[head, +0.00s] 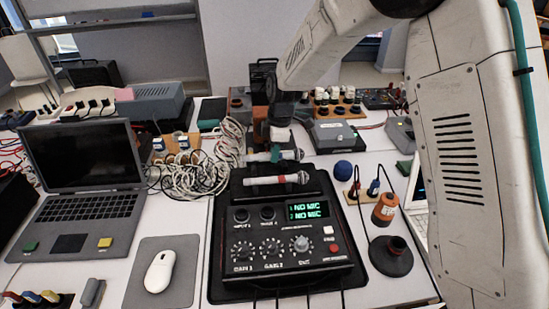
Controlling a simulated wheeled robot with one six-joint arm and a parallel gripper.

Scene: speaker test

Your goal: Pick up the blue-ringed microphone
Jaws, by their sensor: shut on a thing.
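A white microphone with a teal-green band (259,157) and a dark head at its right end lies sideways behind the mixer. I cannot make out a clearly blue ring on it. A second white microphone with a red band (272,181) lies in front of it, on the mixer's back part. My gripper (278,142) reaches down from above to the middle of the green-banded microphone and is shut on it. The fingertips are small and partly hidden, so the contact is hard to see. Whether the microphone is clear of its support cannot be told.
The black mixer (242,262) shows "NO MIC" twice on its display. Tangled white cables (200,172), a laptop (85,170) and a mouse (160,271) lie left.

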